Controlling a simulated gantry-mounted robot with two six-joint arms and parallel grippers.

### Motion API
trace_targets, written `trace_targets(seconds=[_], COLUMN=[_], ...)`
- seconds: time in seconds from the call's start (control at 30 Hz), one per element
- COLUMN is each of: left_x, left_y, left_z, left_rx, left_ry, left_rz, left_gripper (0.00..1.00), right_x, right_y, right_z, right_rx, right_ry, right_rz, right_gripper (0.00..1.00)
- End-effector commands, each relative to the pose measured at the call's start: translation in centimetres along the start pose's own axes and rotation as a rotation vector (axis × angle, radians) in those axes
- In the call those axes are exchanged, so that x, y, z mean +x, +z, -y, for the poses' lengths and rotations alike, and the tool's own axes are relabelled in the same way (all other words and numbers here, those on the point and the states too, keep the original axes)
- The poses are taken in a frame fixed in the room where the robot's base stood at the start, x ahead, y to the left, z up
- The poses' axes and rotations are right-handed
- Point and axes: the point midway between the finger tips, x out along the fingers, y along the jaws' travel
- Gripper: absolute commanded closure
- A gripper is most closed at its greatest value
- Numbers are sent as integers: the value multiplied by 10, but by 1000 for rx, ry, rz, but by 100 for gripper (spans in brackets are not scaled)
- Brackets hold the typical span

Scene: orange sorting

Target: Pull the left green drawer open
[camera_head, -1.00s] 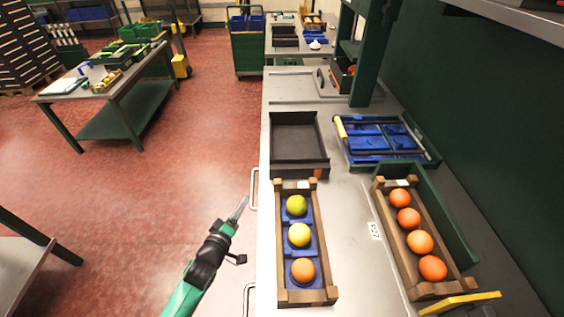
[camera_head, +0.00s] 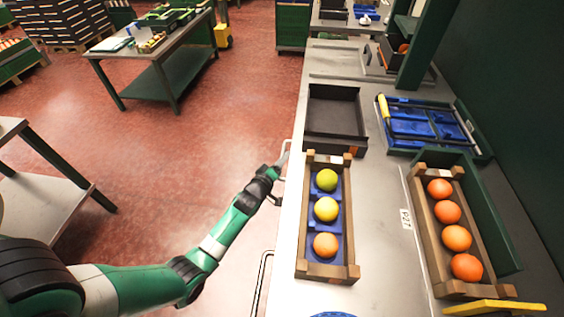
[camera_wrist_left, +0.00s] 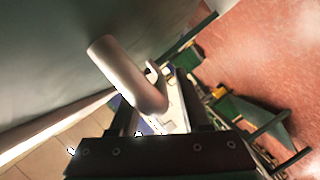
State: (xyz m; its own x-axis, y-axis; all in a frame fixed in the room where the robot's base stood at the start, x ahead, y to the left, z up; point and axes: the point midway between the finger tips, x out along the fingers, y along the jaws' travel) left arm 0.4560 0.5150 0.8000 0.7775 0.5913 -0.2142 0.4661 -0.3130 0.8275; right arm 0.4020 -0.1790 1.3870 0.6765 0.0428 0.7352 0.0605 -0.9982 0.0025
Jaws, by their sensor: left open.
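My left gripper (camera_head: 283,160) is at the upper metal drawer handle (camera_head: 285,148) on the left side of the metal workbench. In the left wrist view, the grey handle (camera_wrist_left: 130,75) reaches down between the two dark fingers of my gripper (camera_wrist_left: 158,112). The jaws are open around the handle's end, and I cannot tell whether they touch it. The grey-green drawer front (camera_wrist_left: 60,45) fills the upper left of that view. In the head view the drawer front is hidden below the bench edge. My right gripper is not in view.
A second handle (camera_head: 262,283) is nearer along the bench side. The red floor (camera_head: 230,110) beside the bench is clear.

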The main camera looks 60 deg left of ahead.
Motion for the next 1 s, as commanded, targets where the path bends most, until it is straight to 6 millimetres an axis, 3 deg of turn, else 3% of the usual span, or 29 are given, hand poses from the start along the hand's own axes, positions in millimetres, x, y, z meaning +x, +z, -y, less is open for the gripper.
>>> trace_targets(seconds=[0.17, 0.43, 1.0], left_x=[0, 0, 0], left_y=[0, 0, 0], left_z=[0, 0, 0], left_rx=[0, 0, 0], left_ry=[0, 0, 0], left_rz=[0, 0, 0], left_gripper=[53, 100, 100], right_x=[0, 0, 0], right_y=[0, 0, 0], right_z=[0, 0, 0], right_rx=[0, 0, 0], right_ry=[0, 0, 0], right_rz=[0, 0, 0], right_gripper=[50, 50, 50])
